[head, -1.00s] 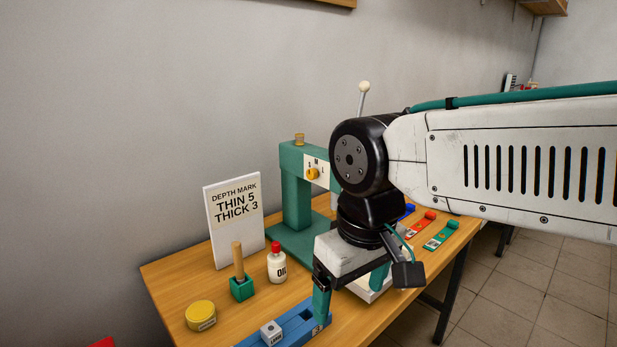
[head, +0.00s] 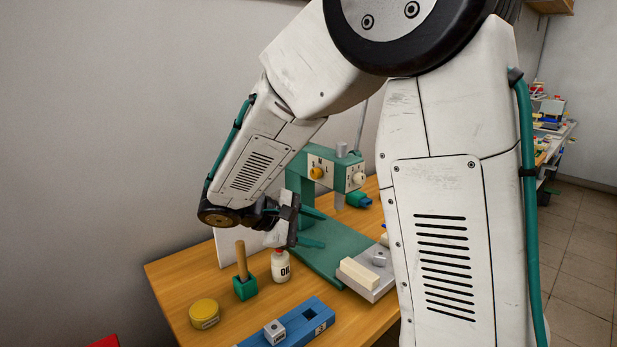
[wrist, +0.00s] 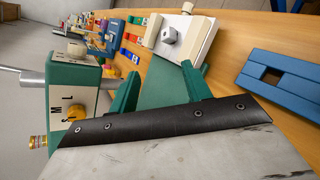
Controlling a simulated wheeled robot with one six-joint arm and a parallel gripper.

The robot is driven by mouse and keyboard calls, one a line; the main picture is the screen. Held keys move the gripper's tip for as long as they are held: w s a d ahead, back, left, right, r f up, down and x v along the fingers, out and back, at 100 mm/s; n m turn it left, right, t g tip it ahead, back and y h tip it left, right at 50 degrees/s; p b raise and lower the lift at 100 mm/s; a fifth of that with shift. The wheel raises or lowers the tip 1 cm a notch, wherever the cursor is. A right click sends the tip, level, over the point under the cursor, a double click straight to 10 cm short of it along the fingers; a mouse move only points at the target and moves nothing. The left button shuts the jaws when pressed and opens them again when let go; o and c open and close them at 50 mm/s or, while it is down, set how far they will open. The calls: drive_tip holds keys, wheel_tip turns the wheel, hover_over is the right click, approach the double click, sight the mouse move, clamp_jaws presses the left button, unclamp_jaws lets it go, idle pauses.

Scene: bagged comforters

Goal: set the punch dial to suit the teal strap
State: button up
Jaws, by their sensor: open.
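The teal punch press (head: 330,245) stands on the wooden table, its head carrying an orange dial (head: 318,172) on a white lettered face. In the wrist view the dial (wrist: 76,111) shows at left with the letters S, M and L around it; its exact setting is hard to read. A pale knob (head: 359,179) is on the head's other face. My gripper (head: 321,230) is open and empty, held sideways below and in front of the head, apart from the dial.
The depth-mark sign (head: 230,247) is mostly behind my gripper. An oil bottle (head: 280,266), a green block with a wooden handle (head: 244,287), a yellow tin (head: 204,314) and a blue slotted block (head: 300,325) stand in front.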

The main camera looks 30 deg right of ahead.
drive_tip(key=w+r+n+t+h, duration=0.15)
drive_tip(key=w+h, duration=0.25)
drive_tip(key=w, duration=0.5)
drive_tip(key=t+h, duration=0.2)
drive_tip(key=t, duration=0.1)
approach(313, 174)
drive_tip(key=shift+n, duration=0.25)
drive_tip(key=d, duration=0.5)
drive_tip(key=w+d, duration=0.1)
drive_tip(key=d, duration=0.2)
drive_tip(key=shift+d, duration=0.2)
drive_tip(key=c, duration=1)
